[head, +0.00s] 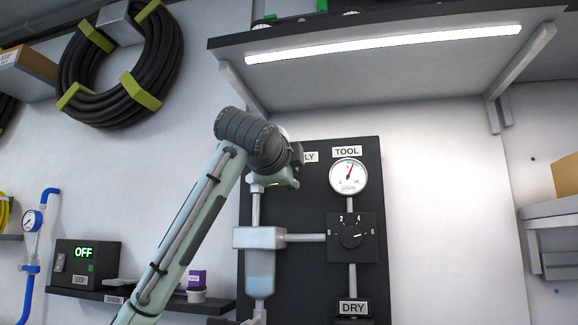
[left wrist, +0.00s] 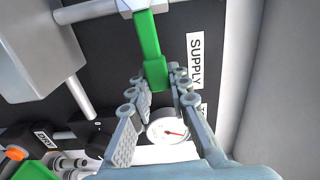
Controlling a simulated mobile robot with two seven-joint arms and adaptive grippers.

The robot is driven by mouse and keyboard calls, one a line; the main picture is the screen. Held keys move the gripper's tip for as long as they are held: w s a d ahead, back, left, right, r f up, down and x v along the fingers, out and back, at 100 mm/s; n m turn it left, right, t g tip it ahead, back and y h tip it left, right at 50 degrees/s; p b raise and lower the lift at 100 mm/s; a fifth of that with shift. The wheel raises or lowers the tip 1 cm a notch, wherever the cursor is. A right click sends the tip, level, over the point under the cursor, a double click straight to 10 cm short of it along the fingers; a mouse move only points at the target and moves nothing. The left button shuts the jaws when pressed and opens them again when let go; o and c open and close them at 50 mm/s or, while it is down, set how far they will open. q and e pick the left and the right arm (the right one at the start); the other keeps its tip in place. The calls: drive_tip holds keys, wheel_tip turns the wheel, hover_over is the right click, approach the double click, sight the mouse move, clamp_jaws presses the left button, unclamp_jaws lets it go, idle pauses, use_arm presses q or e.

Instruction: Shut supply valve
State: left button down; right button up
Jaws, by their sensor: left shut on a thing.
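The supply valve's green lever (left wrist: 153,45) shows in the left wrist view next to the SUPPLY label (left wrist: 195,60). My left gripper (left wrist: 156,78) has its two grey fingers on either side of the lever's end and is shut on it. In the head view my left gripper (head: 287,176) is at the top of the left pipe on the black panel. There my wrist hides most of the valve and part of the SUPPLY label (head: 311,157). My right gripper is in neither view.
Right of the gripper on the panel (head: 310,285) are the TOOL gauge (head: 348,178) and a numbered knob (head: 351,237). Below is a bowl with bluish liquid (head: 260,265). A lit shelf (head: 390,75) overhangs. A box reading OFF (head: 88,262) stands at left.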

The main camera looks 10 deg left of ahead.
use_arm(q)
drive_tip(key=shift+f+m, duration=0.35)
drive_tip(key=shift+m, duration=0.05)
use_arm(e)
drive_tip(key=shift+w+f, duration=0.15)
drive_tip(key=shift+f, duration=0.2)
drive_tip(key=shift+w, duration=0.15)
use_arm(q)
drive_tip(key=shift+f, duration=0.1)
drive_tip(key=c, duration=1.6)
unclamp_jaws()
drive_tip(key=shift+o, duration=1)
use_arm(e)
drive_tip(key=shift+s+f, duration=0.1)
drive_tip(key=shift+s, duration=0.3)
